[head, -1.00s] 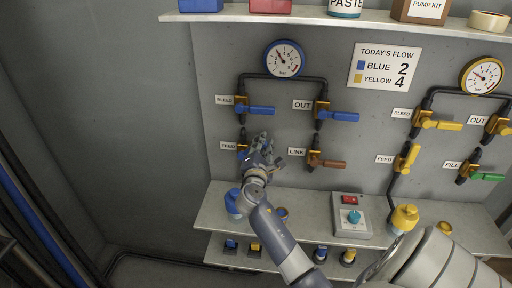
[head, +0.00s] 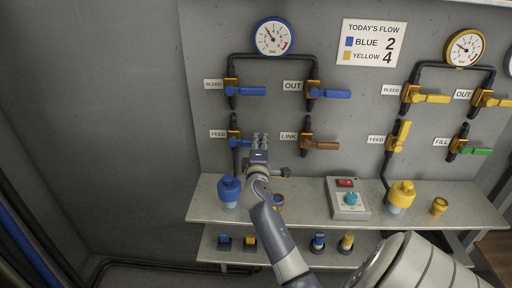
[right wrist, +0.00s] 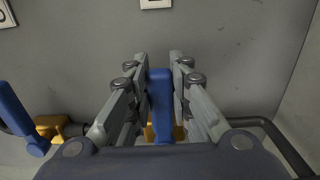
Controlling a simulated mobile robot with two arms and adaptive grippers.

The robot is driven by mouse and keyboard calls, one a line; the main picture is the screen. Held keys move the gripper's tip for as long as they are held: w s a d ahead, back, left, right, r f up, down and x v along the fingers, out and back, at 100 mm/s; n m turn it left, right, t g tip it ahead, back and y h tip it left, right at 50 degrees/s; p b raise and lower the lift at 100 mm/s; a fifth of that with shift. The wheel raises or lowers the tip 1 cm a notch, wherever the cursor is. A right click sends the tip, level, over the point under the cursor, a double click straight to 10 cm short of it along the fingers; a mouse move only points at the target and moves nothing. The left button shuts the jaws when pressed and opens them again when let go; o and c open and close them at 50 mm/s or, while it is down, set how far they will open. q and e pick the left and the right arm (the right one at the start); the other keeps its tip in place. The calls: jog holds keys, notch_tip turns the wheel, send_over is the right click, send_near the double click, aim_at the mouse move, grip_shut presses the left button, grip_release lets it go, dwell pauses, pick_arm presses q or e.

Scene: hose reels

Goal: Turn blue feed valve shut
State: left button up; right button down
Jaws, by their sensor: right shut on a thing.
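The blue feed valve (head: 234,135) is on the grey wall panel beside its FEED label (head: 217,134). Its blue handle (head: 243,143) points right, across the upright pipe, in the head view. My right gripper (head: 260,141) is at the free end of this handle. In the right wrist view the blue handle (right wrist: 160,100) lies between the two fingers, which are shut on it. Part of the valve's brass body (right wrist: 150,132) shows behind the fingers. The fingers hide the handle's tip in the head view. My left gripper is not in view.
The LINK valve (head: 308,141) with a brown handle is just right of the gripper. The blue bleed valve (head: 231,87) and blue out valve (head: 313,90) are above. Below, a shelf (head: 300,205) holds a blue-capped bottle (head: 229,191) and a control box (head: 348,199).

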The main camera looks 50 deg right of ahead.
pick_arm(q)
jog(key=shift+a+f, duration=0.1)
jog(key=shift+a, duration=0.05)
pick_arm(e)
jog(key=shift+f, duration=0.15)
jog(key=c, duration=1.4)
grip_release()
jog(key=shift+c, duration=0.2)
jog(key=shift+s+a, duration=0.1)
jog(key=shift+a, duration=0.05)
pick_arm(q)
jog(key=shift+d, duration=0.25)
pick_arm(e)
jog(key=v, duration=1.1)
jog(key=shift+s+a, duration=0.25)
jog(key=shift+a, duration=0.05)
